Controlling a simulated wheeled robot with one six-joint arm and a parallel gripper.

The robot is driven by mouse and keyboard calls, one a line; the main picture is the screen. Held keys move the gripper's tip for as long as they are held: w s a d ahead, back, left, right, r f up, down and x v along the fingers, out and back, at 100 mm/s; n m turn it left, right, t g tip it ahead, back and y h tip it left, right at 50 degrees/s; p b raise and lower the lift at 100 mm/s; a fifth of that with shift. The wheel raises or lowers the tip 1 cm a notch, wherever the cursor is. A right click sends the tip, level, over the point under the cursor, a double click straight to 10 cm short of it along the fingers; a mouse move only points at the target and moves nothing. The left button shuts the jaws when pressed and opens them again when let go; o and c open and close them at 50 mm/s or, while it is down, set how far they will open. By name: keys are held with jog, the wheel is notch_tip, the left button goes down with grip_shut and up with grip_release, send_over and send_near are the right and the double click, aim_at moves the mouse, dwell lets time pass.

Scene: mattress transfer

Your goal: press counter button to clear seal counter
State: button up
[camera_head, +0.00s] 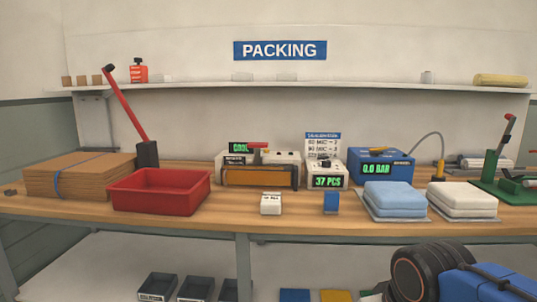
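The counter (326,174) is a small white box on the workbench, just right of the picture's middle, with a green lit display reading 37 PCS. Its button is too small to make out. Left of it stands the sealer (261,176), with an orange-brown front bar, a red handle on top and a green display that seems to read COOL. My gripper is not in view. Only a dark round joint and a blue link of my arm show at the lower right, in front of the bench and well short of the counter.
A red tray (160,203), a cardboard stack (80,178) and a red-handled lever (126,105) are at left. A small white box (271,210) and blue block (331,210) sit before the counter. A blue 0.0 BAR unit (381,165) and folded mattresses (394,195) are right.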

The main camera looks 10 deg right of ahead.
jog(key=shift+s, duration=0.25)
